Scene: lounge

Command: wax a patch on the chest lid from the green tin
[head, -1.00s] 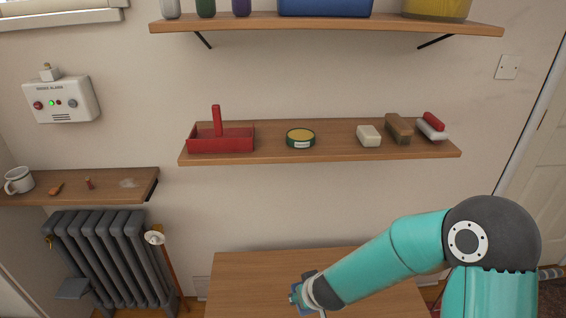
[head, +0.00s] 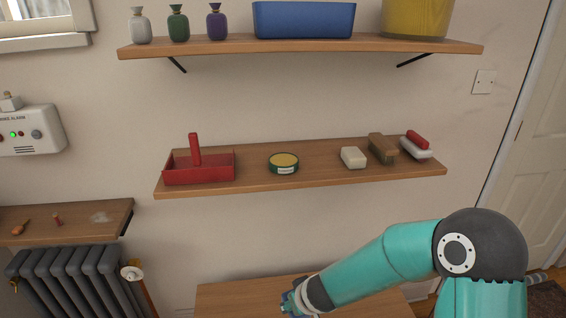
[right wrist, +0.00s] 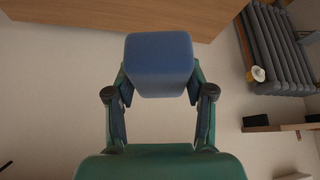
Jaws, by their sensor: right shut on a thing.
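The green tin (head: 283,163) stands on the middle wall shelf, with a pale yellow round top and a white label. I cannot tell whether that top is wax or a lid. A wooden top (head: 235,295), apparently the chest lid, shows at the bottom of the head view, partly hidden by my right arm. My right gripper (head: 296,303) is low in front of this top, well below the tin. In the right wrist view it is shut on a blue block (right wrist: 160,62) with rounded edges. My left gripper is not in view.
The middle shelf (head: 330,178) also holds a red open box (head: 205,174) with an upright handle, a white block (head: 353,157), a brown brush (head: 381,148) and a red-and-white item (head: 417,143). The shelf above (head: 300,47) overhangs it. A radiator (head: 70,280) stands at left.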

